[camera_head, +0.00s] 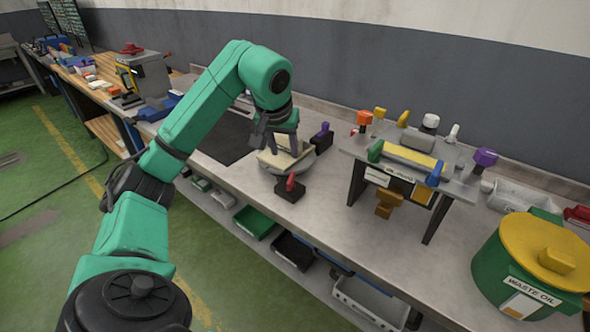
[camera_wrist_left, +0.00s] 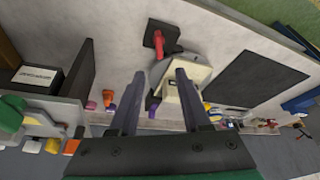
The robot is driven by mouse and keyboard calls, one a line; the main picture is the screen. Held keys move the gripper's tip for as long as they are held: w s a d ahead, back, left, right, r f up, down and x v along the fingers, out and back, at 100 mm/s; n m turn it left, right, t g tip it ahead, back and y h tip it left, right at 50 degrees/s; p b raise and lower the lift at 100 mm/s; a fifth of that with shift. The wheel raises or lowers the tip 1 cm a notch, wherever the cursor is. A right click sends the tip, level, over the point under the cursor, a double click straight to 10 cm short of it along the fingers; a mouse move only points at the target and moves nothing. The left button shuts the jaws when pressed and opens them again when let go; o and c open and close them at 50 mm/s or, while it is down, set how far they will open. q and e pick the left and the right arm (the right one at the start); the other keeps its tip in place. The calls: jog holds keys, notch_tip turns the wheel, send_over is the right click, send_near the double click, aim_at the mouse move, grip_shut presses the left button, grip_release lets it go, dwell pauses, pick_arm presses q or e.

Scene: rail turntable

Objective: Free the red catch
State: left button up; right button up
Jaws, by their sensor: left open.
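The red catch (camera_head: 291,180) stands on a small dark block at the front edge of the round grey turntable (camera_head: 302,166). In the left wrist view the red catch (camera_wrist_left: 160,44) shows beyond my fingertips, with its dark block around its base. A cream piece (camera_head: 271,159) lies on the turntable; it also shows in the left wrist view (camera_wrist_left: 198,72), partly behind one finger. My left gripper (camera_head: 281,150) is open above the turntable, behind the red catch and apart from it. My right gripper is not in view.
A purple catch (camera_head: 322,130) on a dark block stands behind the turntable. A raised rack with coloured knobs (camera_head: 410,158) and a green waste-oil bin (camera_head: 510,265) stand to the right. A dark mat (camera_head: 222,138) lies to the left. Bench surface between turntable and rack is clear.

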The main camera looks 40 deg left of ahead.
pick_arm(q)
send_near(291, 178)
jog(key=f, duration=0.2)
jog(key=x, duration=0.4)
jog(key=p+x, duration=0.1)
jog(key=x, duration=0.1)
jog(key=shift+w+a+r, duration=0.1)
jog(key=shift+w+a, duration=0.15)
jog(key=shift+w, duration=0.1)
jog(key=shift+w+a+f, duration=0.1)
jog(key=shift+w+f, duration=0.05)
jog(key=shift+f, duration=0.45)
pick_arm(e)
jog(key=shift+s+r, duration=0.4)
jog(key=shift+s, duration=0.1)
pick_arm(q)
grip_shut()
